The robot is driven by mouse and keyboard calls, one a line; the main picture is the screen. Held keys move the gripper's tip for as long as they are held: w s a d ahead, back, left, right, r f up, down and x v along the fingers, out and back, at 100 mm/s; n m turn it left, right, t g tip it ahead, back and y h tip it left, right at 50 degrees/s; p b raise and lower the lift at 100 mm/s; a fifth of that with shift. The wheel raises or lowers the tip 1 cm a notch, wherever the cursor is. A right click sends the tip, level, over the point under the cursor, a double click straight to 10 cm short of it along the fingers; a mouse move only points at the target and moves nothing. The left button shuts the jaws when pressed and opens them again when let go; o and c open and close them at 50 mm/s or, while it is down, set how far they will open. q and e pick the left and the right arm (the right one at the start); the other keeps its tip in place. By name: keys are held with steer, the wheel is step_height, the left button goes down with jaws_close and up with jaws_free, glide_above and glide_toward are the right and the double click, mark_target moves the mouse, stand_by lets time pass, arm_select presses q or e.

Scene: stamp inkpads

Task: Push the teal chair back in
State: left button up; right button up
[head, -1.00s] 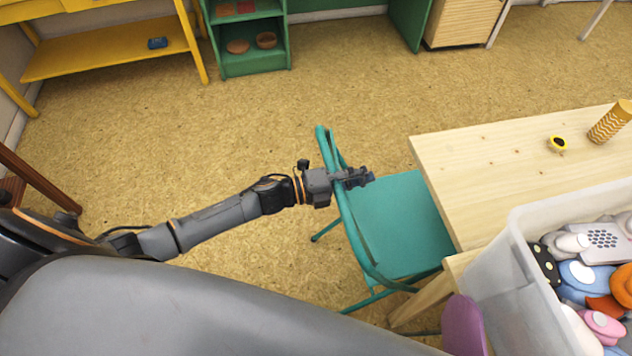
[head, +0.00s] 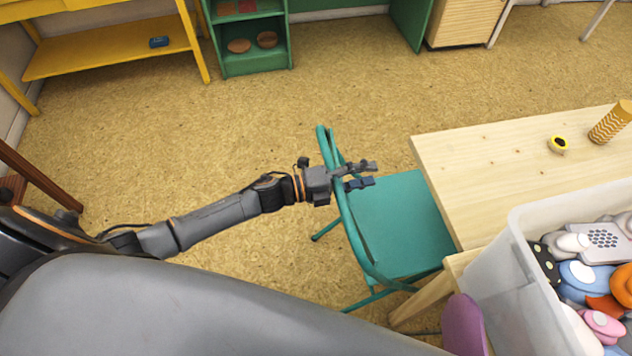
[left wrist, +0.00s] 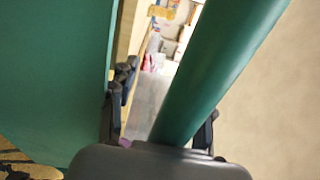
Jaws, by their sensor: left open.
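The teal chair (head: 400,224) stands at the left edge of the wooden table (head: 475,160), with the right part of its seat close to the table edge. My left gripper (head: 366,174) is at the chair's backrest, its fingers spread and reaching over the seat. In the left wrist view the teal backrest tube (left wrist: 222,70) runs between the open fingers (left wrist: 165,110), nearer the right one. The teal seat (left wrist: 50,80) fills the left side there. I cannot tell whether the fingers touch the tube. My right gripper is not in view.
A clear bin (head: 515,270) of colourful stamps stands at the table's near side. A purple chair (head: 464,325) is below it. A yellow patterned cylinder (head: 611,122) and a small yellow item (head: 558,144) are on the table. The floor (head: 230,130) left of the chair is clear.

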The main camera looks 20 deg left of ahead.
arm_select(q)
steer(key=v, duration=1.2)
steer(key=shift+p, duration=0.4)
steer(key=w+a+f+n+t+y, duration=0.1)
steer(key=a+f+n+y, duration=0.2)
steer(key=f+n, duration=0.25)
steer(key=w+a+f+n+t+y, duration=0.1)
steer(key=a+f+n+y, duration=0.25)
steer(key=f, duration=0.35)
steer(key=s+a+f+n+g+y, duration=0.1)
steer(key=s+a+f+n+y, duration=0.2)
steer(key=f, duration=0.5)
steer(key=s+a+f+n+g+y, duration=0.1)
steer(key=s+a+f+n+y, duration=0.15)
steer(key=s+f+n, duration=0.45)
steer(key=s+d+f+n+g+y, duration=0.1)
steer(key=s+f+n+g, duration=0.1)
steer(key=s+f, duration=0.3)
steer(key=s+d+f+n+g+y, duration=0.1)
steer(key=s+d+f+n+g, duration=0.1)
steer(key=s, duration=1.1)
steer(key=s+d+f+n+g, duration=0.2)
steer(key=s+f+g, duration=0.3)
steer(key=s+f, duration=0.4)
steer(key=shift+s+n+y+p, duration=0.2)
steer(key=shift+n+y+p, duration=0.2)
steer(key=shift+n, duration=0.4)
